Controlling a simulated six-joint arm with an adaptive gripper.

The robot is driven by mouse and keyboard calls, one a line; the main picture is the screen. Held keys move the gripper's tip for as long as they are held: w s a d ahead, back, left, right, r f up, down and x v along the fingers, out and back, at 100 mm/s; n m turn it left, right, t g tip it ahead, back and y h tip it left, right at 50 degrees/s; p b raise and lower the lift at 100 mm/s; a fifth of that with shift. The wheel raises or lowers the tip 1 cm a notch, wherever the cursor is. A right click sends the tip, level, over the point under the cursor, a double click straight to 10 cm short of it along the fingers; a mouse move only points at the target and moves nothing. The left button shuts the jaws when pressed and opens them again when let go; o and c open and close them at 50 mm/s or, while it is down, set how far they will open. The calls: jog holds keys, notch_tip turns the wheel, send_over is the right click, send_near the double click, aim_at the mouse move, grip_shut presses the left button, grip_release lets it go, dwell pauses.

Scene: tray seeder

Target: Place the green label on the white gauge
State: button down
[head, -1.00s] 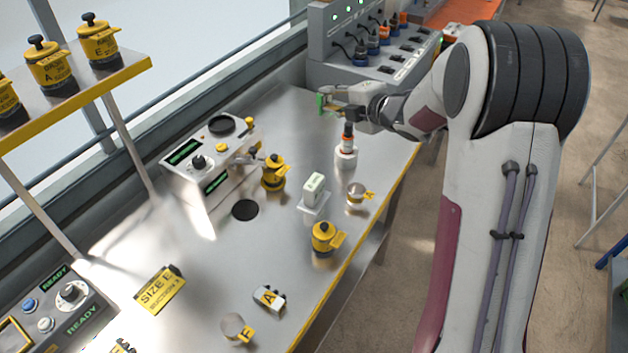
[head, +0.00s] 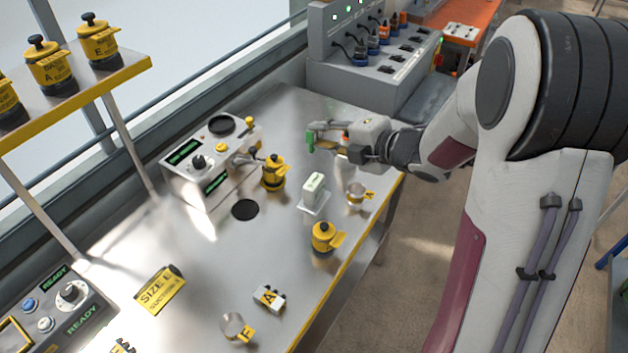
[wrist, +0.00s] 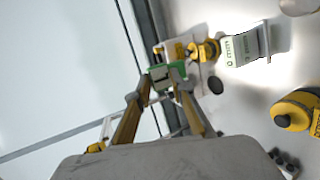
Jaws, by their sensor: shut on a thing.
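My gripper (head: 316,138) is shut on a small green label (head: 310,141), held in the air above the far part of the bench. In the wrist view the green label (wrist: 158,71) sits between my two fingertips (wrist: 163,85). The white gauge, seemingly the upright white block (head: 313,185) with green markings on its face, stands on a small pale base, nearer the camera than my gripper. It also shows in the wrist view (wrist: 241,48), right of the label and apart from it.
A grey control box (head: 210,158) and a yellow-black pot (head: 273,172) stand left of the block. A clear cup with a yellow tag (head: 356,194) and another yellow pot (head: 324,237) are close to it. A socket box (head: 375,65) stands at the back.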

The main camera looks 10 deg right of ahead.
jog(key=shift+f, duration=0.1)
jog(key=shift+f, duration=2.85)
jog(key=shift+f, duration=2.1)
jog(key=c, duration=1.8)
grip_release()
jog(key=shift+o, duration=0.2)
jog(key=v, duration=1.2)
